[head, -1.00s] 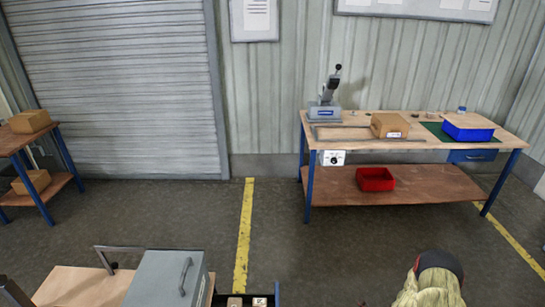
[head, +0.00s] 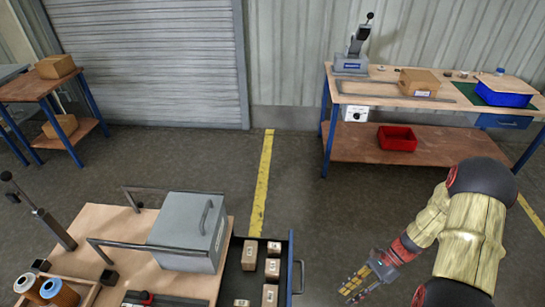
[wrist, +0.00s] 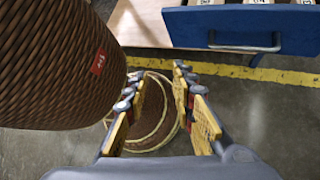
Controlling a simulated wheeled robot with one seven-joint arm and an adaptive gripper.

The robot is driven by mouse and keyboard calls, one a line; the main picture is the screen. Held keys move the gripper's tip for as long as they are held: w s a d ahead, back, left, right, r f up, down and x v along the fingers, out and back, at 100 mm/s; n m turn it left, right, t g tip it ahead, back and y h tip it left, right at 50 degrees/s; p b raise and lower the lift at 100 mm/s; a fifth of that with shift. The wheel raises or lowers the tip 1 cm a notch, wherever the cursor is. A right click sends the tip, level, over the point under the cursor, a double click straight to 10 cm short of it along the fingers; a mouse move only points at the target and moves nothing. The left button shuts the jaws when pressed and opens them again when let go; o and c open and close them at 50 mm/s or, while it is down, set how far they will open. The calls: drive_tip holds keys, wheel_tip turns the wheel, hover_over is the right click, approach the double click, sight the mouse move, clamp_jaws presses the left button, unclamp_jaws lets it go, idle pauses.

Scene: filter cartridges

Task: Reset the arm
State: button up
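My gripper (head: 367,283) shows in the head view at the lower right, low over the grey floor and to the right of the workbench's open drawer. In the wrist view my gripper (wrist: 158,85) has its yellow-padded fingers apart, with nothing held between them. The drawer (head: 291,262) has a blue front with a handle and holds several small cardboard boxes. Its blue front (wrist: 240,30) also shows at the top right of the wrist view, apart from my fingers.
A near workbench (head: 92,222) bears a grey lidded box (head: 180,245), metal rails and a wooden tray with orange and blue cartridges (head: 60,292). A far bench (head: 385,150) bears a press, a carton and a blue bin. A red bin (head: 397,138) is below. Floor between is clear.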

drive_tip(key=s+a+r+n+t+h, duration=0.2)
drive_tip(key=r+n, duration=0.3)
drive_tip(key=r, duration=0.8)
drive_tip(key=s+a+r+n+t+h, duration=0.2)
drive_tip(key=r+n, duration=0.4)
drive_tip(key=r, duration=0.7)
drive_tip(key=s+a+r+n+t+h, duration=0.3)
drive_tip(key=s+r+n+t+h, duration=0.1)
drive_tip(key=r, duration=0.9)
drive_tip(key=shift+r+n+t+h, duration=0.4)
drive_tip(key=shift+n+t+h, duration=0.2)
drive_tip(key=shift+n+t, duration=0.35)
